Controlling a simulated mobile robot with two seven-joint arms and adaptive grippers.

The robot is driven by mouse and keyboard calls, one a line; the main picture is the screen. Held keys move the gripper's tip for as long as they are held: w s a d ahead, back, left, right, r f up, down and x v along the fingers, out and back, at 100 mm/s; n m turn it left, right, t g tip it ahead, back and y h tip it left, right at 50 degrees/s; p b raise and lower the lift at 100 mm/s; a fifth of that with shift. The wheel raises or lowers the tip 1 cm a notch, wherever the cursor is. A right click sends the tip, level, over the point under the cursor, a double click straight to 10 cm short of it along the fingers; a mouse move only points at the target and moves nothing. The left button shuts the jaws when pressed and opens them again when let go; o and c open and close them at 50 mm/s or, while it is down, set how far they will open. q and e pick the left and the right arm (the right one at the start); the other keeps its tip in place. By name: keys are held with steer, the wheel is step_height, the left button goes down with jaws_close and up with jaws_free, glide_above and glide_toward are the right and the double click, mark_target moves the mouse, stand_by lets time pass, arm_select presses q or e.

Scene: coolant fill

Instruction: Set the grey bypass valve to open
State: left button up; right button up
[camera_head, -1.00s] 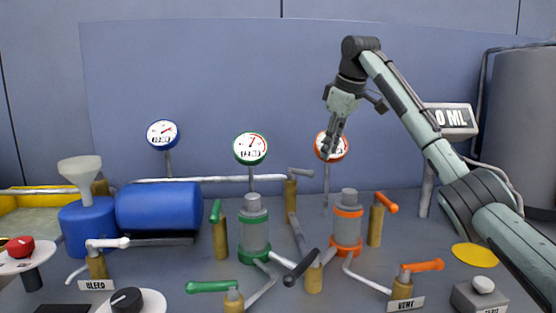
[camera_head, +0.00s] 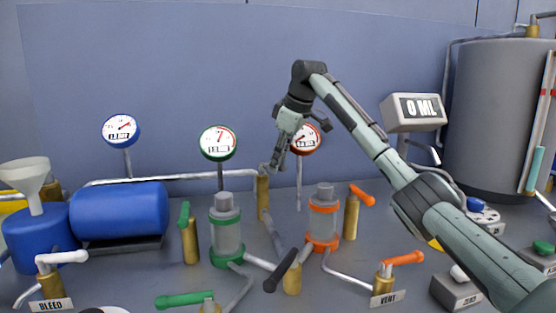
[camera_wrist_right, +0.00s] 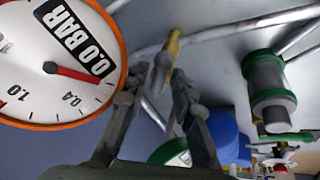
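The grey bypass valve is a brass post (camera_head: 263,198) at the back pipe, between the green-banded and orange-banded cylinders in the head view. Its grey handle is mostly hidden behind my right gripper (camera_head: 272,165) there. In the right wrist view the brass post (camera_wrist_right: 173,44) stands ahead, with the grey handle (camera_wrist_right: 161,72) pointing toward the camera. My right gripper (camera_wrist_right: 157,88) is open, its two fingers on either side of the handle's end. I cannot tell whether either finger touches it. My left gripper is not in view.
An orange-rimmed gauge (camera_head: 305,139) stands close beside my right gripper, and a green-rimmed gauge (camera_head: 218,143) is to the left. The green-banded cylinder (camera_head: 227,235) and orange-banded cylinder (camera_head: 323,222) stand in front. A black-handled valve (camera_head: 291,278) is nearer.

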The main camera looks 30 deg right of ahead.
jaws_close()
steer(key=shift+a, duration=0.1)
steer(key=shift+s+a+m+g+h, duration=0.15)
steer(key=shift+a+m+h, duration=0.55)
steer(key=shift+m, duration=1.05)
steer(key=shift+a+m+g+h, duration=0.2)
steer(key=shift+a+m+h, duration=0.5)
steer(key=shift+m, duration=1)
steer(key=shift+s+a+m+g+h, duration=0.15)
steer(key=shift+a+m+h, duration=0.55)
steer(key=shift+m, duration=1.05)
steer(key=shift+w, duration=0.1)
